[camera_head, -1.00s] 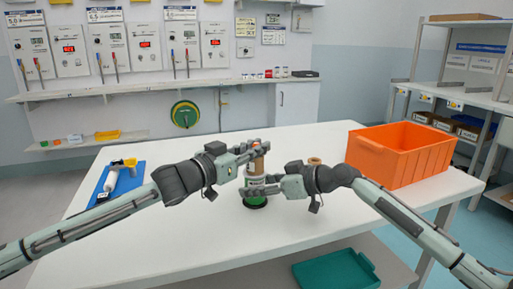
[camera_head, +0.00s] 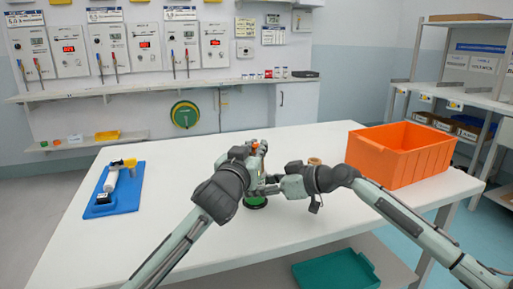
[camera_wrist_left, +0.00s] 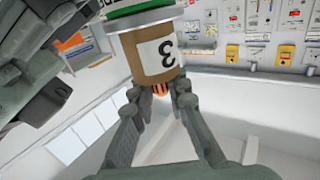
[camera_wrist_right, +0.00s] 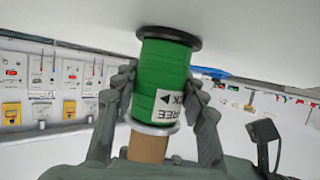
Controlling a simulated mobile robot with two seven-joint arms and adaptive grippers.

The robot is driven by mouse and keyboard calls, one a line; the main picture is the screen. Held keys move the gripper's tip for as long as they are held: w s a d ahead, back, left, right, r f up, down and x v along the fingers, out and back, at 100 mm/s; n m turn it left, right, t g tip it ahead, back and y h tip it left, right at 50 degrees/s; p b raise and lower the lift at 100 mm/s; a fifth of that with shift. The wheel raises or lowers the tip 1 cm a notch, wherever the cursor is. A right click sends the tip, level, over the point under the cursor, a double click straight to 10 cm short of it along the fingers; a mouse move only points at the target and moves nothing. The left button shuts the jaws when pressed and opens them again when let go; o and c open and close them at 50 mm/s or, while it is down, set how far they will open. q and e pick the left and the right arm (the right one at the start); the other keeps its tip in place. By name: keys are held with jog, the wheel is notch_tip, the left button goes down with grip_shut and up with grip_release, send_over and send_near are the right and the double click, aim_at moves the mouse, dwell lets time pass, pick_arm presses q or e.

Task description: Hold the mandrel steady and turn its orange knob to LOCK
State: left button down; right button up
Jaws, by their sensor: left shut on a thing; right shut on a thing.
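The mandrel stands upright on the white table; its green body (camera_wrist_right: 162,82) has a black flange and a white label with FREE and part of LOCK showing. In the head view only its green foot (camera_head: 255,202) shows clearly; the arms hide most of the rest. My right gripper (camera_wrist_right: 160,90) is shut around the green body. A tan section (camera_wrist_left: 155,52) with a 3 leads to the ribbed orange knob (camera_wrist_left: 160,90) at the end. My left gripper (camera_wrist_left: 160,92) is shut on the orange knob at the top. The knob's pointer position cannot be seen.
An orange crate (camera_head: 407,165) stands at the table's right. A blue tray (camera_head: 124,203) with a white-and-yellow tool lies at the left. A small tan roll (camera_head: 314,161) stands behind my right arm. A teal tray (camera_head: 340,272) sits below the front edge. The table's left middle is clear.

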pick_arm(q)
jog(key=c, duration=1.5)
grip_release()
jog(key=shift+o, duration=0.2)
jog(key=v, duration=1.2)
jog(key=shift+c, duration=0.6)
